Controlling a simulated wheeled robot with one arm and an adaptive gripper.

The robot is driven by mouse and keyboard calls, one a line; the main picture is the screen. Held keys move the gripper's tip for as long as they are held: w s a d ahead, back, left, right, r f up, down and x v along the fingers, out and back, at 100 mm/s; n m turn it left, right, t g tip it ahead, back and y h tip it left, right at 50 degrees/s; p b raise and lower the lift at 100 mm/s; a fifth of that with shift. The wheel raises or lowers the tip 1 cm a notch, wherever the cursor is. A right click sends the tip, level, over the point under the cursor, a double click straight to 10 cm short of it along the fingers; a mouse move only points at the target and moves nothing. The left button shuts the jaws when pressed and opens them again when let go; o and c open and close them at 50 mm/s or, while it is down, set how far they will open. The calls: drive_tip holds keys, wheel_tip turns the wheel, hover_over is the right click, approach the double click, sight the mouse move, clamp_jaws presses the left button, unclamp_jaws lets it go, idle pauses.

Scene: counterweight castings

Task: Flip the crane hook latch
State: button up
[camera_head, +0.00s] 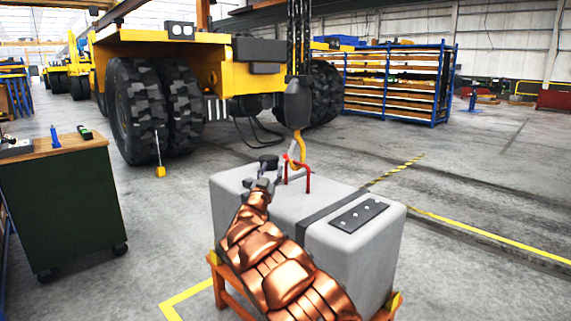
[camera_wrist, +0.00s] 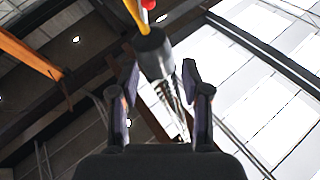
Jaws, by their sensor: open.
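The yellow crane hook (camera_head: 298,148) hangs from a dark hook block (camera_head: 298,103) on chains. A red lifting loop (camera_head: 308,178) stands on top of the grey casting, right beside the hook. My gripper (camera_head: 280,178) is just left of the hook and loop, above the casting. In the wrist view my gripper (camera_wrist: 160,73) looks upward with its two fingers apart and nothing clamped between them. The hook block (camera_wrist: 154,55) shows beyond the fingers, with part of the yellow hook (camera_wrist: 133,12) and a red piece (camera_wrist: 148,4) at the top edge. I cannot make out the latch clearly.
The grey casting (camera_head: 255,203) rests on an orange stand (camera_head: 233,285) and has a dark plate (camera_head: 358,214) on top. A green cart (camera_head: 65,215) stands left. A large yellow vehicle (camera_head: 150,48) stands behind. Open floor lies to the right.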

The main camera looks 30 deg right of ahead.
approach(285, 158)
drive_tip(key=shift+w+d+r, duration=1.3)
drive_tip(key=shift+w+r, duration=0.1)
drive_tip(key=shift+w, duration=0.1)
drive_tip(key=shift+w+d+m+h, duration=0.3)
drive_tip(key=shift+w+d, duration=0.05)
drive_tip(key=shift+d, duration=0.15)
drive_tip(key=shift+w+d, duration=0.25)
drive_tip(key=shift+w, duration=0.15)
drive_tip(key=shift+w+d+p, duration=0.3)
drive_tip(key=shift+w+d, duration=0.05)
drive_tip(key=shift+d, duration=0.2)
drive_tip(key=shift+p+x, duration=1)
drive_tip(key=shift+p, duration=0.25)
drive_tip(key=shift+w+d+r+p, duration=0.2)
drive_tip(key=shift+w+r+p, duration=0.05)
drive_tip(key=shift+p, duration=0.55)
drive_tip(key=shift+w+d+f+p, duration=0.1)
drive_tip(key=shift+d+p, duration=0.1)
drive_tip(key=shift+p, duration=0.2)
